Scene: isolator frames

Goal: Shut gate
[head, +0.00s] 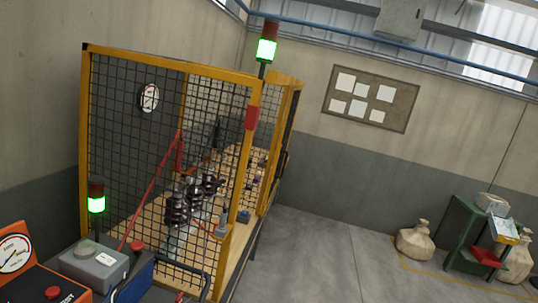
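A yellow-framed mesh cage stands left of centre, its front mesh panel (130,130) facing me. On its right side, behind the front corner post, is a narrow yellow-framed panel (296,88) that looks like the gate, seen nearly edge-on. A dark handle-like part (283,160) sits on its outer edge. Bench items show between the post and this panel, but I cannot tell how far the gate stands open. A red box (251,117) is on the corner post. My gripper is not visible.
Signal towers glow green on top of the cage (266,50) and at lower left (96,203). A grey control box (92,263) and an orange gauge unit (30,265) are close at lower left. Sacks (415,241) and a green stand (462,235) are at right. The floor (330,255) between is clear.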

